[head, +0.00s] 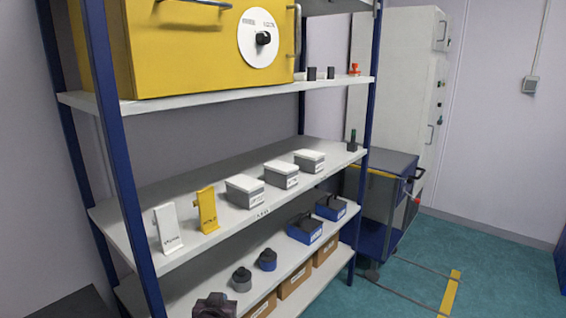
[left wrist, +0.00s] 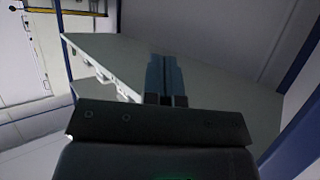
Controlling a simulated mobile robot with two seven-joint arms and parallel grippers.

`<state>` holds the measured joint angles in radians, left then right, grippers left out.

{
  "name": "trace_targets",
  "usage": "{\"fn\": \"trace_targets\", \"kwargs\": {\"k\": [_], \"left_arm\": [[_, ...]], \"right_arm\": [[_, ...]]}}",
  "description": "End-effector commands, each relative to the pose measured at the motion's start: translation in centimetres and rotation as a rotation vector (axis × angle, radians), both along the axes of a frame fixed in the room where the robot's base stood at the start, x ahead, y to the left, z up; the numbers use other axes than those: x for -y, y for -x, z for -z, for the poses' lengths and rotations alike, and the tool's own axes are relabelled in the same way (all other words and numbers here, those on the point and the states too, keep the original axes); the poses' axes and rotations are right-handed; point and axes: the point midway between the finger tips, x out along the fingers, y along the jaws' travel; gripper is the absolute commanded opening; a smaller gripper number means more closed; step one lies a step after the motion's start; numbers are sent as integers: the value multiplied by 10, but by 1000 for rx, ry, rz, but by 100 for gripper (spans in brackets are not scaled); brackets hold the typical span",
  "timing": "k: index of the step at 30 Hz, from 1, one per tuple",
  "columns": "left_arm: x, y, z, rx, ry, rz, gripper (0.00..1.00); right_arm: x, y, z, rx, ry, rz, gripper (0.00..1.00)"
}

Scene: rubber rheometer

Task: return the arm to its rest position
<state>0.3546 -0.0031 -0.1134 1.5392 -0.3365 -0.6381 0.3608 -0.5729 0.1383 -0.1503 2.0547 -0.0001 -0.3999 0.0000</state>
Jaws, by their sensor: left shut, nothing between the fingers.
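My left gripper (left wrist: 166,66) shows in the left wrist view, its two fingers together with nothing between them. A pale shelf board (left wrist: 215,80) lies behind the fingers; I cannot tell whether they touch it. Neither gripper can be made out for certain in the head view. My right gripper is in neither view.
A blue-framed shelf rack (head: 110,120) fills the left and middle. Its middle board carries a white stand (head: 167,228), a yellow stand (head: 207,210) and several lidded boxes (head: 244,191). A yellow machine (head: 180,50) sits above. A cart (head: 380,195) stands right; floor (head: 430,250) is clear.

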Motion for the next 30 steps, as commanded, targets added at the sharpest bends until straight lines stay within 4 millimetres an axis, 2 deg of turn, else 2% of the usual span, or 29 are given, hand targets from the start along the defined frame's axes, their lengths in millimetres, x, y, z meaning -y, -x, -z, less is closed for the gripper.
{"fn": "trace_targets", "kwargs": {"k": [1, 6, 13, 18, 24, 27, 30], "left_arm": [[-12, 20, 16, -17, -3, -1, 0], [-41, 82, 54, -53, -13, 6, 0], [-75, 173, 89, -101, -30, 16, 0], [-93, 242, 102, -134, -42, 26, 0], [-108, 315, 103, -167, -55, 37, 0], [-112, 340, 101, -178, -58, 41, 0], [-115, 356, 99, -184, -60, 43, 0]], "right_arm": [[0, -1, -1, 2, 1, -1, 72], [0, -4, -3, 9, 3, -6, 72], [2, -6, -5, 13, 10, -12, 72], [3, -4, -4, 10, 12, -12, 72], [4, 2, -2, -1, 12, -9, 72], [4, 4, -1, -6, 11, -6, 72], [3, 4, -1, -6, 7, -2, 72]]}}
